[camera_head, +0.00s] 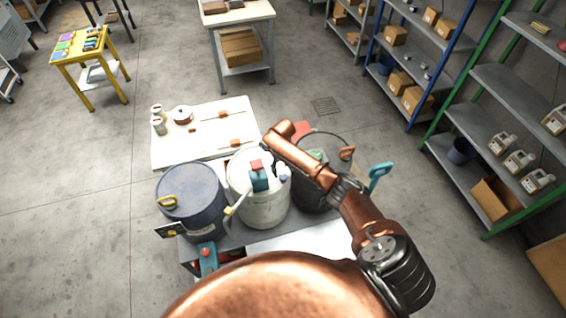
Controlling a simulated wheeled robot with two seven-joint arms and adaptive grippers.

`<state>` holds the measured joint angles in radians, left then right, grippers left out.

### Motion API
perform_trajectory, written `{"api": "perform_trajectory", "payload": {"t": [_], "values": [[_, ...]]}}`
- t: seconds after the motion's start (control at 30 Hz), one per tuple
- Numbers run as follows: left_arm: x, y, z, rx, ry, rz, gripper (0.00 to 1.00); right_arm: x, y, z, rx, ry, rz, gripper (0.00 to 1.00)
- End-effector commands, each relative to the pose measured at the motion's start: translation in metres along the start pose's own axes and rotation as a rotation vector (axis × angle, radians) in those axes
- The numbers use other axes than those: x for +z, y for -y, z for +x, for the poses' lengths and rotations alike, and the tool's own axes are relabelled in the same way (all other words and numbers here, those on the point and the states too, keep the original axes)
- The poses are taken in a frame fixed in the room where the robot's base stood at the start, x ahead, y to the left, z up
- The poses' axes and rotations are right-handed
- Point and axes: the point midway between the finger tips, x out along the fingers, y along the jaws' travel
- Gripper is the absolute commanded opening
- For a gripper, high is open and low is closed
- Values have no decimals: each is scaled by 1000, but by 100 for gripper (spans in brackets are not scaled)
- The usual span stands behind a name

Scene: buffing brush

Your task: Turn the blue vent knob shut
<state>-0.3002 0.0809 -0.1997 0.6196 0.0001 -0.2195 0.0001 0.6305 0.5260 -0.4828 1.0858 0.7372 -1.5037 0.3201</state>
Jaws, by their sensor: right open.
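Three drums stand close together on a low stand: a blue drum (185,195) at the left, a white drum (262,210) in the middle and a dark drum (308,198) at the right. A teal block (258,180) with a red top stands on the white drum's lid, beside a small pale bottle (284,173). I cannot make out which part is the blue vent knob. My copper right arm crosses over the dark drum. My left gripper is out of view.
A white panel (240,109) with cups and small tools lies behind the drums. An orange handle (346,153) and a teal handle (379,171) rise at the right. A yellow table (84,57), a bench and shelves stand farther off. The floor between is clear.

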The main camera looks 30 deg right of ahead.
Motion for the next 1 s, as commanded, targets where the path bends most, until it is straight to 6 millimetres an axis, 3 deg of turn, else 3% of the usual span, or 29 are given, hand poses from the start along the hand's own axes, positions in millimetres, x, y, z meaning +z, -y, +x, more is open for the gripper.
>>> {"api": "perform_trajectory", "payload": {"t": [0.2, 0.4, 1.0], "values": [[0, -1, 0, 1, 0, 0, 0, 0, -1, -45, 1, -2, 0, 47], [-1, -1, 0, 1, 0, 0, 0, 0, -1, -68, 1, 0, 0, 47], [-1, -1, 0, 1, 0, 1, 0, 0, 0, -72, 1, 1, 0, 47]]}}
